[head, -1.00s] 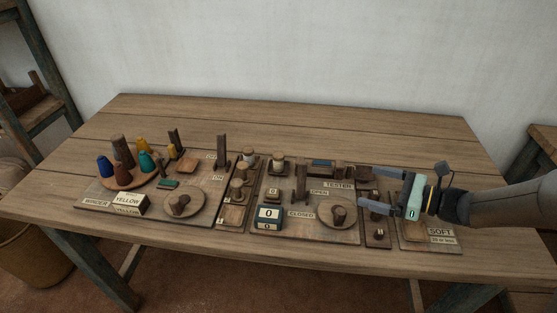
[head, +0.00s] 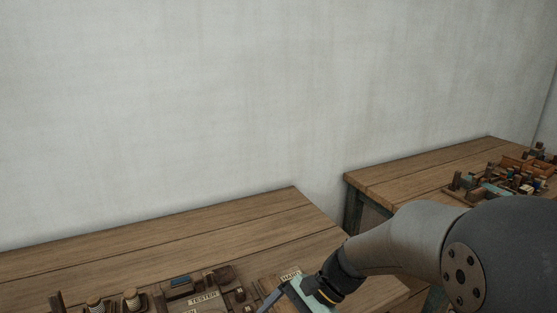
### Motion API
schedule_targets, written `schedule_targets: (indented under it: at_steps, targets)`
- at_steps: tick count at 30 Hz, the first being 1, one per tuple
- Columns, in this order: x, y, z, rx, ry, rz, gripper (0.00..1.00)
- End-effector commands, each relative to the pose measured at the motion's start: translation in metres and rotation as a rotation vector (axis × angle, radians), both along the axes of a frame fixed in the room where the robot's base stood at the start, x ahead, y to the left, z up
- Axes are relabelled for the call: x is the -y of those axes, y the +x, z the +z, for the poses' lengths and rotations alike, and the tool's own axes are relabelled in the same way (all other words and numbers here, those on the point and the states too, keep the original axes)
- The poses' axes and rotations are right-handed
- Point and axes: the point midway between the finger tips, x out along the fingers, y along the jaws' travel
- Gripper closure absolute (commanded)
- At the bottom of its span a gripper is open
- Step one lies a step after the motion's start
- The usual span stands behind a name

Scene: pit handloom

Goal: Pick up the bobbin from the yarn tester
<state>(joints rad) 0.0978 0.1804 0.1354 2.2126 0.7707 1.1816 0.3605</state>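The yarn tester, labelled TESTER (head: 203,298), shows at the bottom edge of the head view, its front part cut off. I cannot pick out a bobbin in the tester. My gripper (head: 272,302) is at the bottom edge, right of the tester, beside a HARD label (head: 291,275). One grey finger shows; the rest is cut off, so its opening and anything held are hidden.
The wooden table top (head: 215,225) is bare behind the tester. A pale wall (head: 200,100) rises behind. A second wooden table (head: 410,175) stands at the right across a gap, with several small wooden parts and trays (head: 520,180). My arm crosses the lower right.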

Motion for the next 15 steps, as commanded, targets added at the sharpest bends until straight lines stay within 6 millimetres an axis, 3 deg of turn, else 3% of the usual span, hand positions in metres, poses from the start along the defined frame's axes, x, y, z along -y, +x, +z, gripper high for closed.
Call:
schedule_targets:
  at_steps: [1, 3, 6, 12, 15]
  targets:
    - [0.016, -0.023, 0.011, 0.1, -0.089, 0.098, 0.0]
    - [0.043, -0.049, 0.015, 0.225, -0.21, 0.246, 0.0]
    - [0.079, -0.077, 0.021, 0.377, -0.357, 0.444, 0.0]
    - [0.124, -0.104, 0.029, 0.553, -0.531, 0.705, 0.0]
    - [0.132, -0.108, 0.03, 0.584, -0.564, 0.757, 0.25]
